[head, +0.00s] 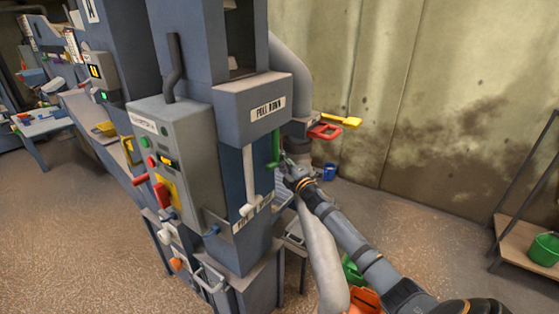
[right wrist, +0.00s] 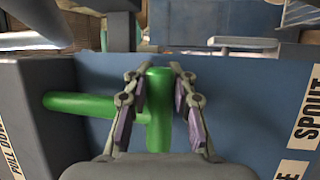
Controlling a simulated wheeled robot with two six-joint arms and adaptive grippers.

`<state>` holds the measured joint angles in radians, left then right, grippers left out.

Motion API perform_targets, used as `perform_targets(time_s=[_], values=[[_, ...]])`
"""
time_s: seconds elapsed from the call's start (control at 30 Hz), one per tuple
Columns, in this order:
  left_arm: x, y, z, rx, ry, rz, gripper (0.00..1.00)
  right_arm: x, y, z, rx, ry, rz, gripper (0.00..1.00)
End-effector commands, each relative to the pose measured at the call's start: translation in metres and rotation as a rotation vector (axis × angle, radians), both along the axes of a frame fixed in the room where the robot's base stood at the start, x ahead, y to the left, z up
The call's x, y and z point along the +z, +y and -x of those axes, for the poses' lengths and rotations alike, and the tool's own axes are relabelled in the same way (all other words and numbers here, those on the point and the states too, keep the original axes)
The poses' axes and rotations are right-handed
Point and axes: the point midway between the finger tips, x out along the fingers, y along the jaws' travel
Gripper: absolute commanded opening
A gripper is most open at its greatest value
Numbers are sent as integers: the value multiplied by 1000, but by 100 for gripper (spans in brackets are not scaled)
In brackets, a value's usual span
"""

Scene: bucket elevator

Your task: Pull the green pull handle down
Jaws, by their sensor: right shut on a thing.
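The green pull handle (head: 275,148) hangs under the grey-blue housing labelled "PULL DOWN" (head: 268,109) in the head view. In the right wrist view the green handle (right wrist: 158,112) shows a thick bar between the fingers and a side bar running left. My right gripper (head: 284,164) is at the handle's lower part. In the right wrist view the right gripper (right wrist: 160,74) has one finger on each side of the thick bar and is shut on it. The handle's top end is partly hidden by the housing in the head view. My left gripper is not in view.
A white handle (head: 250,178) hangs left of the green one. A control box (head: 177,150) with buttons and a red lever is further left. Red (head: 324,131) and yellow (head: 341,119) handles stick out at the right. A grey pipe (head: 321,255) runs below my forearm.

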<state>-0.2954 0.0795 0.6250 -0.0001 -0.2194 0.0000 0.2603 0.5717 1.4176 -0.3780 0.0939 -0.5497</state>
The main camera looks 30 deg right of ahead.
Motion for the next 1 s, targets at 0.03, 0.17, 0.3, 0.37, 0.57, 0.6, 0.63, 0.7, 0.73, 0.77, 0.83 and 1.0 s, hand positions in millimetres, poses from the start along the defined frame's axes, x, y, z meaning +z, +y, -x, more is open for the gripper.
perform_targets(time_s=[0.03,0.17,0.3,0.37,0.57,0.6,0.63,0.7,0.73,0.77,0.83,1.0], values=[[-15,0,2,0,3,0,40,-20,0,1,-1,8,0,0],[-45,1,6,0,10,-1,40,-50,0,1,-1,9,0,0],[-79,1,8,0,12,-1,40,-84,0,1,-1,9,-1,0],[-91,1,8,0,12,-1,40,-95,0,1,-1,8,-1,0],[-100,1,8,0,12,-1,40,-105,0,1,-2,10,-1,0],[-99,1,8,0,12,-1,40,-104,0,1,-2,11,-1,0],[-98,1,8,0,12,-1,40,-104,-1,1,-2,11,-1,0],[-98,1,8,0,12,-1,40,-105,-1,1,-3,13,-2,0],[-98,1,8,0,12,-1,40,-105,-1,1,-3,14,-2,0],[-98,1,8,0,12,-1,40,-106,-1,1,-3,14,-2,0],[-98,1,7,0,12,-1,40,-106,-1,1,-3,14,-3,28],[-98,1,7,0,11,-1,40,-104,-1,1,-3,12,-2,48]])
